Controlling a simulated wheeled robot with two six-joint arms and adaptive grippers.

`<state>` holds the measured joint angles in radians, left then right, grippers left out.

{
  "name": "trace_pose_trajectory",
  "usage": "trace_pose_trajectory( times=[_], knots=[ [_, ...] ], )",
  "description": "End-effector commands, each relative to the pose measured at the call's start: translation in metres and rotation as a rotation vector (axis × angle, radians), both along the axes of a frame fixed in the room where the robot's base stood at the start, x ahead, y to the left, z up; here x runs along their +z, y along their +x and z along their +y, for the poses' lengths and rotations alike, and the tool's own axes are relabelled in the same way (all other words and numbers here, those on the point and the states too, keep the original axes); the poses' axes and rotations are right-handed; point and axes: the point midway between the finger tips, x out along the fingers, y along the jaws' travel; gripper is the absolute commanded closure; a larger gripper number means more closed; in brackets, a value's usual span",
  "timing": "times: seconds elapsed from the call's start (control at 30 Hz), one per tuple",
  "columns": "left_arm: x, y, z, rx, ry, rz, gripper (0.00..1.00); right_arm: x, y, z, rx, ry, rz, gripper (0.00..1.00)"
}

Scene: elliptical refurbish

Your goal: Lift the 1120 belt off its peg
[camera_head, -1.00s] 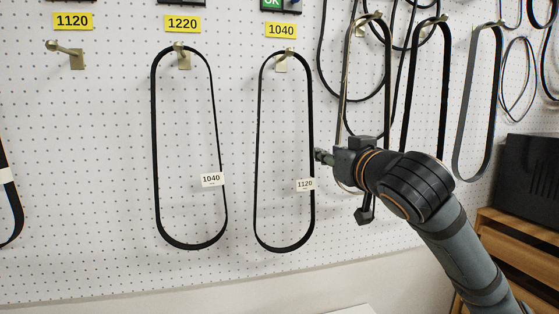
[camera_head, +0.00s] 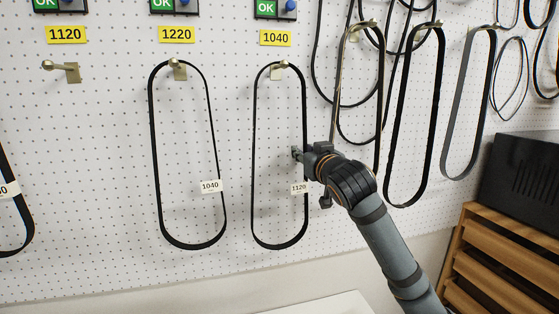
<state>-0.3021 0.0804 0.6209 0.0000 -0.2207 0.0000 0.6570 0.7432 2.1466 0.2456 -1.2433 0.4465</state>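The belt with the white 1120 tag (camera_head: 252,150) is a long black loop. It hangs on the brass peg (camera_head: 278,71) under the yellow 1040 sign (camera_head: 275,38). My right gripper (camera_head: 297,153) comes in from the right at the belt's right strand, above the tag. Its fingertips reach across that strand to the inner side of the loop. Whether they are spread or closed on the strand is too small to tell. The belt hangs straight on its peg. My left gripper is not in view.
The peg (camera_head: 63,70) under the yellow 1120 sign (camera_head: 66,35) is empty. A belt tagged 1040 (camera_head: 153,150) hangs under the 1220 sign (camera_head: 177,34). More belts hang close on the right, behind my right arm. A wooden slatted unit (camera_head: 500,255) bears a black box (camera_head: 520,180).

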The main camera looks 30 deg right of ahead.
Motion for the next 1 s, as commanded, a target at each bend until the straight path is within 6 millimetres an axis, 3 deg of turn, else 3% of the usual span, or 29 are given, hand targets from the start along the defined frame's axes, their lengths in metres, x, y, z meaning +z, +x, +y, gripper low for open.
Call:
trace_pose_trajectory(
  times=[0.13,0.4,0.83,1.0],
  knots=[
    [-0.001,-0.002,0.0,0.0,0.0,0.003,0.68,-0.001,0.0,0.0,0.0,-0.001,0.0,0.69],
    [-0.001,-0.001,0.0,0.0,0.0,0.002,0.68,-0.001,0.0,0.0,0.0,-0.001,0.0,1.0],
    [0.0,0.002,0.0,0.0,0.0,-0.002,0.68,0.0,0.0,0.0,0.0,0.0,0.0,1.0],
    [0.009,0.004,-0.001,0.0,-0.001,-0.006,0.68,0.007,0.006,-0.004,0.0,0.0,0.001,1.0]
  ],
)
